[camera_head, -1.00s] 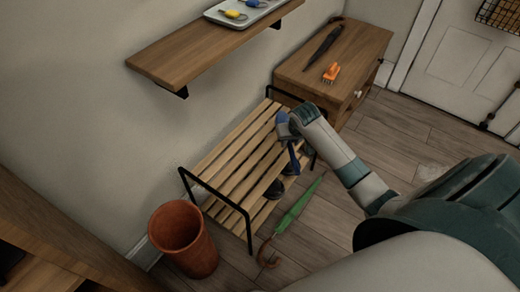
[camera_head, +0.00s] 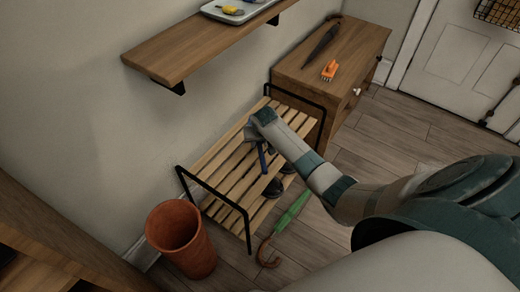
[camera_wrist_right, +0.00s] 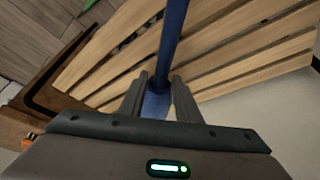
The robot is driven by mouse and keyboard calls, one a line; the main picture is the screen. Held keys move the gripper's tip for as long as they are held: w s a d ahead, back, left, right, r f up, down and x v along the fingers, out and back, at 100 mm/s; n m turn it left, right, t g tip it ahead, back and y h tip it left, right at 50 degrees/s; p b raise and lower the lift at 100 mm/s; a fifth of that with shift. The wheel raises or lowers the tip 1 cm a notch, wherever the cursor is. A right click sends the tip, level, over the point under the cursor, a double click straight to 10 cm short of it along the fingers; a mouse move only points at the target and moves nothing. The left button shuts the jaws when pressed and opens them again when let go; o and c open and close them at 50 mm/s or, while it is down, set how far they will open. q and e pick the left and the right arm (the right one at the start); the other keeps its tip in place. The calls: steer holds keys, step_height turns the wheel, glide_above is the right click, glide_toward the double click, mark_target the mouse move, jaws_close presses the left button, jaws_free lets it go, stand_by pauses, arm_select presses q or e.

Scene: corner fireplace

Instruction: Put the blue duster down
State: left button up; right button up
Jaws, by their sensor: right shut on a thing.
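The blue duster (camera_head: 263,160) hangs down from my right gripper (camera_head: 258,138) in the head view, over the slatted top of the shoe rack (camera_head: 225,172). In the right wrist view, the duster's blue handle (camera_wrist_right: 173,40) runs up between the two fingers of the right gripper (camera_wrist_right: 158,88), which are shut on it. Slats of the rack lie behind it. I cannot tell whether the duster touches the slats. My left gripper is not in view.
Dark shoes (camera_head: 273,188) show on the rack's lower level. A terracotta pot (camera_head: 180,240) stands left of the rack, and a green umbrella (camera_head: 292,212) leans at its front. A wooden cabinet (camera_head: 345,62) holds an orange brush (camera_head: 329,70) and a dark umbrella. A wall shelf (camera_head: 190,50) overhangs.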

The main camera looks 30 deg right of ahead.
mark_target(260, 147)
steer(key=shift+f+b, duration=0.35)
steer(key=shift+f, duration=1.6)
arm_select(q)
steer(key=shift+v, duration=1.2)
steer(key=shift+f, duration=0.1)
arm_select(e)
steer(key=shift+f, duration=0.15)
steer(key=o, duration=1)
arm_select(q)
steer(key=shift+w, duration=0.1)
